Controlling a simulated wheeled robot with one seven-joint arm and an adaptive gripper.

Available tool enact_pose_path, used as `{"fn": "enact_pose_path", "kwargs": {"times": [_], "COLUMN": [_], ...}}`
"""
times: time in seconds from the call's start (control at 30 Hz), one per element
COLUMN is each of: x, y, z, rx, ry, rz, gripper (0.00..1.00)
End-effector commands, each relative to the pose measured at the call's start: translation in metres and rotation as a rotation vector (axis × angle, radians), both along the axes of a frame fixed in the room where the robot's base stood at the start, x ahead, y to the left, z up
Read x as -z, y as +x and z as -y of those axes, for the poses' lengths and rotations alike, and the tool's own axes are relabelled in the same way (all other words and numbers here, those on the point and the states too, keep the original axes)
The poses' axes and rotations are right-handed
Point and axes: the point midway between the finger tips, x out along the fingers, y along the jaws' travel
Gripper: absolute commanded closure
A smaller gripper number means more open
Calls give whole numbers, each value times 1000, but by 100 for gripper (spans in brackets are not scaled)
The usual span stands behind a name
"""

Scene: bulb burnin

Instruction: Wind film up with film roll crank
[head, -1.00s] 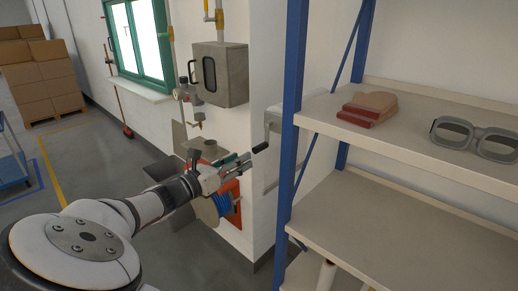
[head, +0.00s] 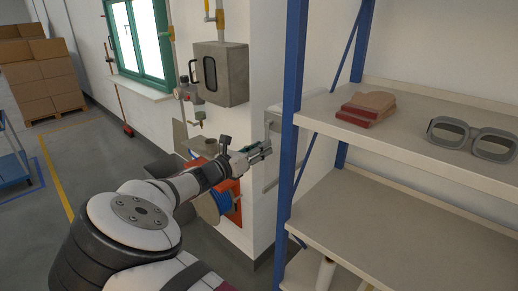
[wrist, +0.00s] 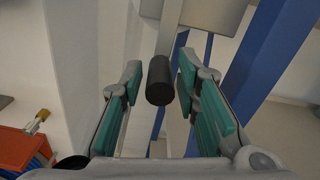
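The crank's black cylindrical handle (wrist: 159,82) shows in the wrist view, at the end of a grey crank arm (wrist: 171,42). My gripper (wrist: 160,70) is open, with a teal-padded finger on each side of the handle. Gaps show between the handle and both pads, and I see no contact. In the head view my gripper (head: 264,150) is at the wall just left of the blue shelf post. There it hides the handle. The pale grey film roll unit (head: 271,118) on the wall is partly hidden behind the post; no film is clearly visible.
The blue shelf post (head: 291,120) stands close to the right of my gripper. Its shelves hold a reddish folded item (head: 367,108) and grey goggles (head: 473,138). A grey wall box (head: 220,73) is above left, and an orange reel with blue hose (head: 222,202) is below.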

Motion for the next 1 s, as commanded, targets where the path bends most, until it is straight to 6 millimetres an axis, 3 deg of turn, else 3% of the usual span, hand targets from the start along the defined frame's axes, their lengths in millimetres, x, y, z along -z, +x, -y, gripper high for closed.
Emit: {"fn": "enact_pose_path", "kwargs": {"times": [0.03, 0.1, 0.57, 1.0], "x": [0, 0, -1, -6], "y": [0, 0, -4, -17], "z": [0, 0, 4, 19], "rx": [0, 0, 1, 0], "ry": [0, 0, -47, -278], "rz": [0, 0, -39, -219], "gripper": [89, 100, 100, 100]}}
